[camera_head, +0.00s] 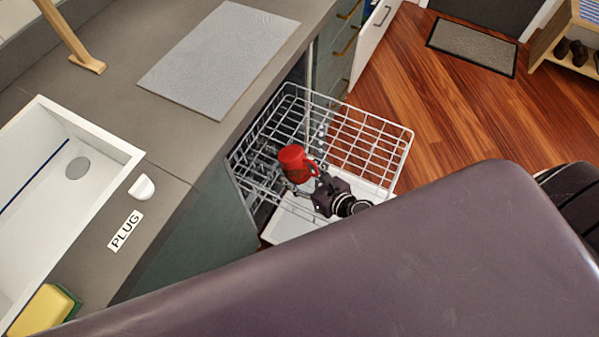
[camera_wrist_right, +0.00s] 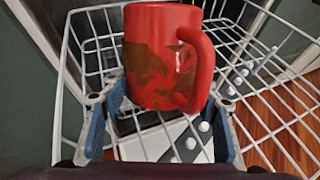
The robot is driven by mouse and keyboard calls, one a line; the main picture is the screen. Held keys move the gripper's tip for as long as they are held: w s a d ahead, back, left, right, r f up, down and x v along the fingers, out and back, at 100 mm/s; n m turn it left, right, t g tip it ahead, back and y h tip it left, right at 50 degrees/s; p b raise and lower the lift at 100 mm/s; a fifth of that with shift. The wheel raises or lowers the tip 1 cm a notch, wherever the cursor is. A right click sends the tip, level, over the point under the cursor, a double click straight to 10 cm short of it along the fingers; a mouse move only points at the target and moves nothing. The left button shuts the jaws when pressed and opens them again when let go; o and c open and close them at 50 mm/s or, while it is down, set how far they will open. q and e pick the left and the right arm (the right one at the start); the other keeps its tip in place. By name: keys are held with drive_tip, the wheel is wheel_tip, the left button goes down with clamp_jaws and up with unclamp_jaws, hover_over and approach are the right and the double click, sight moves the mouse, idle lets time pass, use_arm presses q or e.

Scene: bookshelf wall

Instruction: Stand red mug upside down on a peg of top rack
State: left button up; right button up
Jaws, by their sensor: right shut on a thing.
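The red mug (camera_head: 293,160) is at my right gripper (camera_head: 318,184), within the outline of the white wire top rack (camera_head: 372,130). In the right wrist view the mug (camera_wrist_right: 150,75) fills the upper middle, with dark patches on its side and its handle to the right. My right gripper (camera_wrist_right: 165,108) is shut on the mug, with a blue-grey finger on either side. I cannot tell whether the mug touches the rack or which end is up. Several pale round-tipped pegs (camera_wrist_right: 205,127) show below and right of it. My left gripper is not in view.
The rack is pulled out beside the grey counter (camera_head: 190,150). A white panel (camera_head: 285,228) lies below it. A grey mat (camera_head: 220,57), white sink (camera_head: 125,150) and sponge (camera_head: 45,308) are on the counter side. Wooden floor (camera_head: 430,85) is open beyond.

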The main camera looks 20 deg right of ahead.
drive_tip(key=shift+f+b, duration=0.6)
drive_tip(key=shift+f, duration=0.05)
idle(0.6)
drive_tip(key=o, duration=1.3)
drive_tip(key=shift+s, duration=0.15)
drive_tip(key=v, duration=1.1)
drive_tip(key=shift+s+d+r, duration=0.15)
drive_tip(key=shift+s+r, duration=0.1)
drive_tip(key=shift+s, duration=0.05)
drive_tip(key=shift+r, duration=0.1)
